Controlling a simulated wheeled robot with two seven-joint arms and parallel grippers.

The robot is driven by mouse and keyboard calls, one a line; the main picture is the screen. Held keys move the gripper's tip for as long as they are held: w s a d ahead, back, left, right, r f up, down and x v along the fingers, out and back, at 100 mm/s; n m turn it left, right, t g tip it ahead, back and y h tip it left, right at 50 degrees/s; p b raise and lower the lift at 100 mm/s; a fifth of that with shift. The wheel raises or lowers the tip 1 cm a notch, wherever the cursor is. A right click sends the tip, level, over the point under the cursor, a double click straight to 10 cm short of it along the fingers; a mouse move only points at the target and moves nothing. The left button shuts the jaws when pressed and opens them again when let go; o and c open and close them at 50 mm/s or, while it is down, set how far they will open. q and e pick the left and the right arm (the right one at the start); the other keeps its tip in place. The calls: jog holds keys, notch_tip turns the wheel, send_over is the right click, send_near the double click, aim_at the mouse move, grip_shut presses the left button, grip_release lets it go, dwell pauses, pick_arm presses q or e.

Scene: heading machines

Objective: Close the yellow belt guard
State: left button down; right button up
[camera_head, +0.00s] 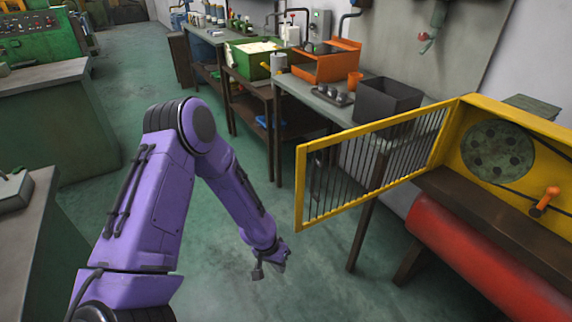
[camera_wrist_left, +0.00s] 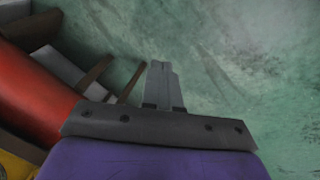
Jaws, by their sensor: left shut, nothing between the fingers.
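The yellow belt guard (camera_head: 302,190) is a barred frame in the head view, swung open. It is hinged at the left edge of the yellow housing (camera_head: 455,140) and sticks out to the left. Inside the housing a dark round pulley (camera_head: 497,152) shows. My left gripper (camera_head: 258,272) is low over the floor, left of and below the guard's free end, apart from it. In the left wrist view its fingers (camera_wrist_left: 163,82) are together with nothing between them. The guard cannot be made out in the wrist view. My right gripper is not in view.
A red cylinder (camera_head: 480,255) lies below the housing; it also shows in the wrist view (camera_wrist_left: 35,75). An orange handle (camera_head: 546,200) sits in the housing. Benches with a black bin (camera_head: 388,100) and an orange box (camera_head: 328,62) stand behind. Green floor (camera_head: 130,135) is clear around my left arm.

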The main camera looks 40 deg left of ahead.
pick_arm(q)
jog(key=w+a+r+m+h+p, duration=0.1)
jog(key=w+a+r+m+p, duration=0.15)
jog(key=r, duration=0.65)
jog(key=w+a+r+m+h+p, duration=0.1)
jog(key=w+a+r+h+p, duration=0.15)
jog(key=r, duration=0.65)
jog(key=w+a+r+m+h+p, duration=0.15)
jog(key=w+r, duration=0.25)
jog(key=r, duration=0.4)
jog(key=s+a+r+m+p, duration=0.1)
jog(key=a+r+m, duration=0.1)
jog(key=r, duration=0.5)
jog(key=s+a+r+m+p, duration=0.2)
jog(key=a+r, duration=0.1)
jog(key=r, duration=0.3)
jog(key=d+f+p, duration=0.1)
jog(key=d+f, duration=0.7)
jog(key=d, duration=0.1)
jog(key=shift+w+d+p, duration=0.25)
jog(key=shift+d+p, duration=0.05)
jog(key=shift+d, duration=0.1)
